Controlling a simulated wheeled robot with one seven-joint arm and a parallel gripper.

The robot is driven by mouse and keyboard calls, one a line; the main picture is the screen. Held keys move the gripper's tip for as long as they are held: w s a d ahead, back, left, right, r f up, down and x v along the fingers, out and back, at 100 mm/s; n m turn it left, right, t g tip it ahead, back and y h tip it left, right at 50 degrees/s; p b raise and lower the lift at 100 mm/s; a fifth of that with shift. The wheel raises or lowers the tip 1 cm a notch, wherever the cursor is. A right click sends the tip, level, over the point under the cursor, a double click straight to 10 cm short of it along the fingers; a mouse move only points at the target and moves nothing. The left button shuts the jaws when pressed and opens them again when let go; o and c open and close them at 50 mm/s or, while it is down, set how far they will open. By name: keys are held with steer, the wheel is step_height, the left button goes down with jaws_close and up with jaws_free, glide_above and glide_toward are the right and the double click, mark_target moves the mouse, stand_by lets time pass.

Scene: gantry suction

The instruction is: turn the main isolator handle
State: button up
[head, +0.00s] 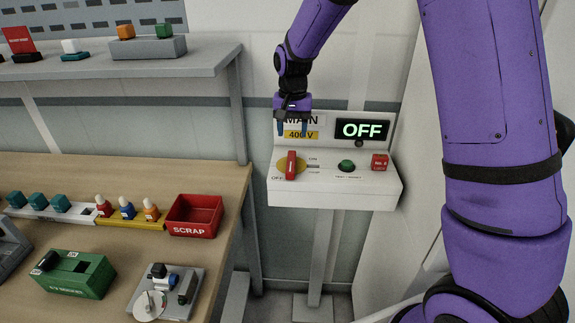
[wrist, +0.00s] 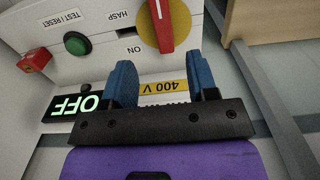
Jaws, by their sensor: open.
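The main isolator handle (head: 291,165) is a red bar on a yellow disc at the left of the white control box (head: 335,193). It points toward the OFF label, upright in the picture. It also shows at the top of the wrist view (wrist: 160,12), partly cut off by the frame edge. The display (head: 362,130) reads OFF in green. My gripper (head: 293,130) has blue fingers and is open and empty. It is above and behind the handle, in front of the box's back panel. In the wrist view my gripper (wrist: 163,85) has the handle beyond its fingertips, apart from it.
A green button (head: 347,166) and a red block (head: 380,162) sit right of the handle. A wooden table (head: 120,185) with a red SCRAP bin (head: 194,216) and a green box (head: 75,274) stands at left. A grey shelf (head: 120,65) is above it.

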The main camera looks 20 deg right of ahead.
mark_target(291, 161)
step_height(291, 161, down, 11)
steer(key=shift+a+r, duration=0.1)
steer(key=shift+r, duration=0.05)
stand_by(0.4)
jaws_close()
